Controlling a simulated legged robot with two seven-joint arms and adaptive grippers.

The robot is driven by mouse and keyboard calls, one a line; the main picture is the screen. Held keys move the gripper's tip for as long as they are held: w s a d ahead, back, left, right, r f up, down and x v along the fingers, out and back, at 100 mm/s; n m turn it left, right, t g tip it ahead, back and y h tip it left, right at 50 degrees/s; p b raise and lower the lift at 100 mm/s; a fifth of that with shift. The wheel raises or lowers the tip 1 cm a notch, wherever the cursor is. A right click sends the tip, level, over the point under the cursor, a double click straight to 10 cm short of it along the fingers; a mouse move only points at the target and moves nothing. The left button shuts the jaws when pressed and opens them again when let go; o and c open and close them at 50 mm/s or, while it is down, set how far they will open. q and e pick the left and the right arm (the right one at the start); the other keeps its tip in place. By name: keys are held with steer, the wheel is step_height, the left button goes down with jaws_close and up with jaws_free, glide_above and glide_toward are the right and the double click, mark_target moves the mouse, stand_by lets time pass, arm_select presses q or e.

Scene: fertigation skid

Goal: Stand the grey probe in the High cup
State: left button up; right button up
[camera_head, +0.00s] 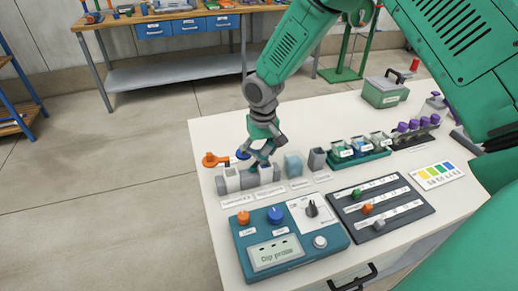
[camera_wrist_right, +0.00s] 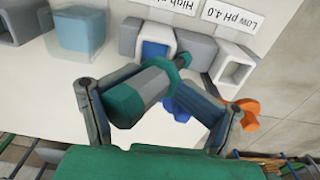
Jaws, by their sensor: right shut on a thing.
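My right gripper (camera_head: 263,152) is low over the row of cups, at the High cup (camera_head: 265,173). In the right wrist view the gripper (camera_wrist_right: 152,85) is shut on the grey probe (camera_wrist_right: 150,86), which shows as a short grey body between teal parts. In that view the High cup (camera_wrist_right: 156,32) is a pale square cup with blue inside, just beyond the probe, by the label starting "High". My left gripper is not in view.
The Low pH 4.0 cup (camera_head: 231,180) stands to the left. A translucent blue cup (camera_head: 293,165) and a dark grey cup (camera_head: 317,159) stand to the right. An orange-ended thing (camera_head: 212,160) lies behind. A teal control box (camera_head: 287,241) and a slider panel (camera_head: 381,209) are in front.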

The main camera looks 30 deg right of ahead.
mark_target(265, 145)
steer(key=shift+o, duration=0.6)
steer(key=shift+s+d+f+g, duration=0.15)
steer(key=shift+s+f, duration=0.05)
steer(key=shift+f, duration=0.25)
steer(key=shift+s+d+f+g, duration=0.15)
steer(key=shift+f, duration=0.25)
steer(key=shift+d, duration=0.2)
steer(key=o, duration=2)
steer(key=shift+d, duration=0.1)
steer(key=shift+c, duration=0.2)
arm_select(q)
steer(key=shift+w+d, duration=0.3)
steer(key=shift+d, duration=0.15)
arm_select(e)
steer(key=shift+o, duration=0.9)
steer(key=shift+w+r, duration=0.1)
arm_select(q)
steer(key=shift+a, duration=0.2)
arm_select(e)
steer(key=shift+w+a+r, duration=0.1)
steer(key=shift+a+r, duration=0.15)
steer(key=shift+a, duration=0.05)
